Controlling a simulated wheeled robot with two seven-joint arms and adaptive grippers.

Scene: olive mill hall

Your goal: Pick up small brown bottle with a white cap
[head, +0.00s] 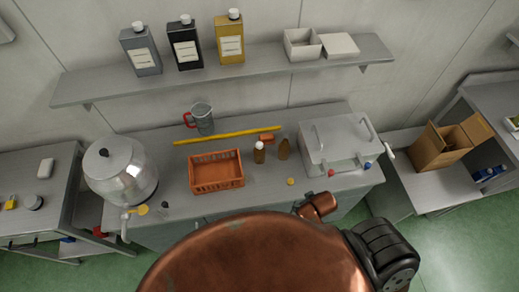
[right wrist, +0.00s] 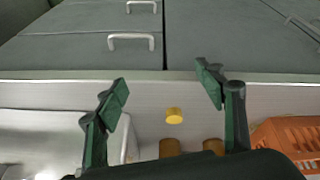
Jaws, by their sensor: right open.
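The small brown bottle with a white cap (head: 259,154) stands upright on the counter, just right of the orange crate, in the head view. A second brown bottle (head: 284,150), with no white cap visible, stands to its right. In the right wrist view two brown shapes, one at left (right wrist: 169,148) and one at right (right wrist: 213,146), show partly behind my gripper; their tops are hidden. My right gripper (right wrist: 163,83) is open and empty, its fingers apart over the counter's front edge. My left gripper is not in view.
The orange crate (head: 217,184) and a grey lidded box (head: 338,155) flank the bottles. A yellow cap (head: 290,181) lies in front of them, and a yellow bar (head: 228,135) lies behind. A steel urn (head: 120,178) stands at left. A shelf (head: 220,72) overhangs the back.

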